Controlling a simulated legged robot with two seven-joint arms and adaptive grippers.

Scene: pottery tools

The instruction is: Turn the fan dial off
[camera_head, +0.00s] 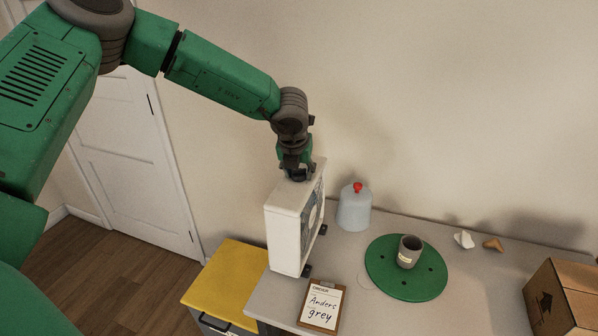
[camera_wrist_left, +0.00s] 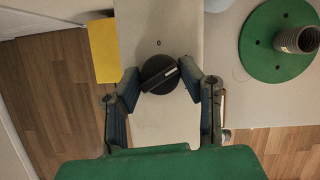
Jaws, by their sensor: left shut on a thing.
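The white box fan (camera_head: 287,232) stands upright on the left end of the grey table. Its round black dial (camera_wrist_left: 159,75) is on the top face and shows in the left wrist view. A "0" mark (camera_wrist_left: 158,43) is printed above the dial in that view. The dial's pale pointer line is slanted, its upper end toward the right, and is not in line with the "0". My left gripper (camera_head: 298,172) is over the fan's top. In the left wrist view its fingers (camera_wrist_left: 160,80) are closed on both sides of the dial. In the head view the gripper hides the dial.
A green disc (camera_head: 385,275) carries a grey cup (camera_head: 410,252). A clipboard (camera_head: 321,305) lies in front. A yellow-topped cabinet (camera_head: 228,280) is left, a cardboard box (camera_head: 562,298) right.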

